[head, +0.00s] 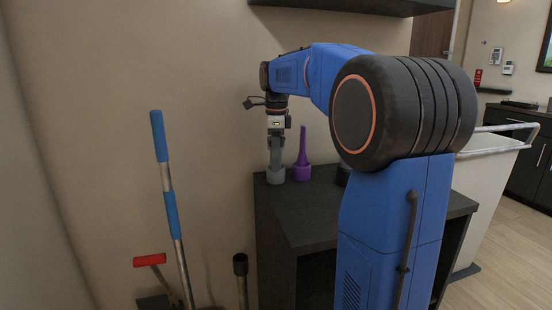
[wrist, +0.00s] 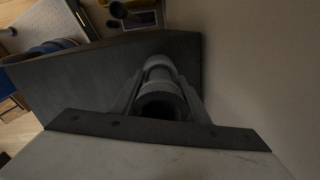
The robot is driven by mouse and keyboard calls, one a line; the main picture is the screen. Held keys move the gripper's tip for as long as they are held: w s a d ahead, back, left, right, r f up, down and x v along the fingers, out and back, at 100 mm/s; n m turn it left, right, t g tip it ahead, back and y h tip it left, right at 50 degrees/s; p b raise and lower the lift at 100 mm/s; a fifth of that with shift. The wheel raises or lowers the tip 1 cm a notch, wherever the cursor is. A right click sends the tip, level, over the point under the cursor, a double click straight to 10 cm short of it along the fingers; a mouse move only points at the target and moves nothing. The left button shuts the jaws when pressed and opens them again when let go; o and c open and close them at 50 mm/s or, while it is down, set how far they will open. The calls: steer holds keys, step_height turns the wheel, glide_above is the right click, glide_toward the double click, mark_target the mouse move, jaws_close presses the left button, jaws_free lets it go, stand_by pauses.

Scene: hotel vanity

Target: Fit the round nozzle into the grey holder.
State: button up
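My gripper (head: 276,150) points down over the back left corner of the dark cabinet top. It is shut on the round nozzle, a grey hollow piece whose dark round opening (wrist: 162,106) shows between the fingers in the wrist view. The grey holder (head: 276,176) stands on the cabinet directly below, in line with the nozzle. The nozzle's lower end meets or nearly meets the holder; the fingers and the nozzle hide whether it sits inside. A purple narrow nozzle (head: 302,146) stands upright in a purple holder (head: 301,173) just to the right.
The dark cabinet top (head: 310,212) is clear in front. A wall is close behind and left. A dark shelf (head: 350,6) hangs above. A blue-handled pole (head: 166,180) and a red-handled tool (head: 150,261) lean at left. A pale cart (head: 488,190) stands at right.

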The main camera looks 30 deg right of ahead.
steer(key=shift+o, duration=0.2)
steer(key=shift+s+f+g, duration=0.1)
steer(key=shift+f+g, duration=0.3)
steer(key=shift+f, duration=0.25)
steer(key=shift+o, duration=0.3)
steer(key=shift+t, duration=0.4)
step_height(320, 180, up, 13)
steer(key=shift+s+a+r, duration=0.1)
steer(key=shift+s+r, duration=0.05)
